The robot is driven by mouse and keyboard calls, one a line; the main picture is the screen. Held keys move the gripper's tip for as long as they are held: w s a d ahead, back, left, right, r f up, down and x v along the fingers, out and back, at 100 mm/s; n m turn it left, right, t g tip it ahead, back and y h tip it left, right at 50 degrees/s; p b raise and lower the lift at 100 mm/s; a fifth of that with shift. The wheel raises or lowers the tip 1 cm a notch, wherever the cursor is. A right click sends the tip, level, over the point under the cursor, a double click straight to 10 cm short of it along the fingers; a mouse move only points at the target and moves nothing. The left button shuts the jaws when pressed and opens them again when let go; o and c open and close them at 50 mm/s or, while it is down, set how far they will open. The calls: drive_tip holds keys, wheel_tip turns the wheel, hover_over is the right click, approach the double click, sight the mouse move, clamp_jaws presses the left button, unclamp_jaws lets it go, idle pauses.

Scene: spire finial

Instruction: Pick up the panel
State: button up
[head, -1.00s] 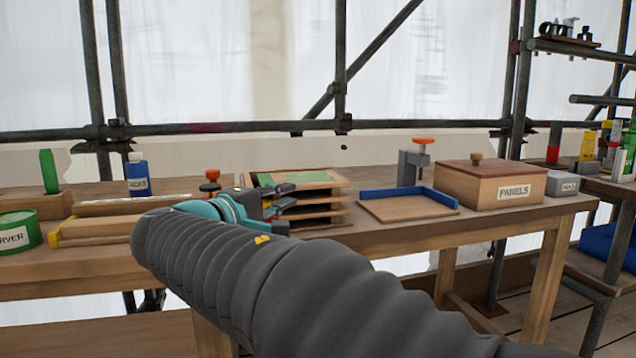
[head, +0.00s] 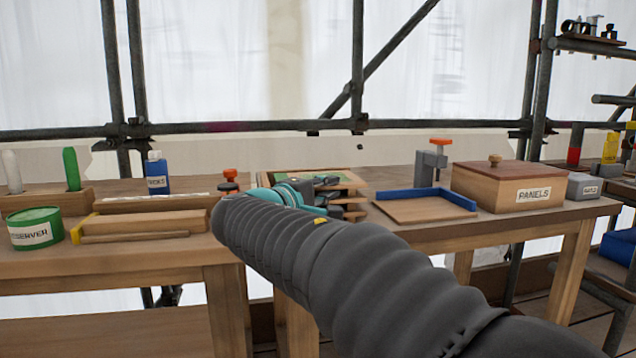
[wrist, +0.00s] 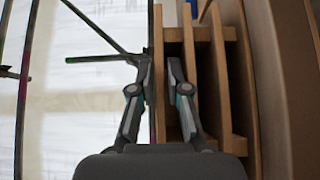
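A green-topped panel (head: 344,175) lies flat on top of a small wooden rack (head: 356,196) with stacked shelves, at the middle of the bench; my gripper hides part of it. My gripper (head: 340,190) is at the rack's front in the head view. In the wrist view, where the rack appears turned on its side, my gripper's fingers (wrist: 160,72) stand apart, one on each side of the outermost board's edge (wrist: 158,40). I cannot tell whether either finger touches it, or whether this edge is the panel or the rack's top shelf.
Right of the rack are a tray (head: 425,209) with blue edges, a clamp (head: 431,165) and a box labelled PANELS (head: 510,188). Left are an orange-knobbed clamp (head: 230,180), wooden blocks (head: 150,222), a blue bottle (head: 156,175) and a green tin (head: 35,230).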

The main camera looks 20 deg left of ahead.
clamp_jaws()
